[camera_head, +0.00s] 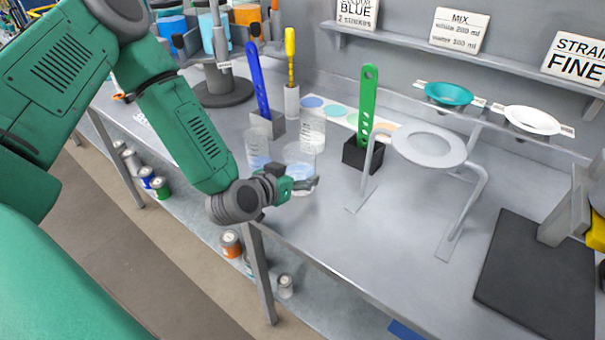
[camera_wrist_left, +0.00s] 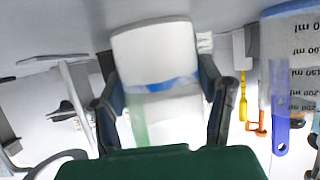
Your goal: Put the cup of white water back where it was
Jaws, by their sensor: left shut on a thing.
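My left gripper (camera_head: 303,184) is shut around a clear cup (camera_head: 299,157) near the front edge of the bench. In the left wrist view the cup (camera_wrist_left: 155,50) stands between the two fingers, looking whitish with a blue band. I cannot tell whether its base touches the bench. A clear graduated beaker (camera_head: 257,148) is just left of it, and another clear beaker (camera_head: 313,128) is just behind it. A graduated beaker also shows large at the right of the wrist view (camera_wrist_left: 292,60). My right gripper is not in view.
Behind are a blue paddle (camera_head: 258,80) in a grey holder, a yellow tool (camera_head: 290,57) and a green slotted paddle (camera_head: 368,100) in a black holder. A metal ring stand (camera_head: 428,143) is to the right. Bare bench (camera_head: 335,235) lies in front of it.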

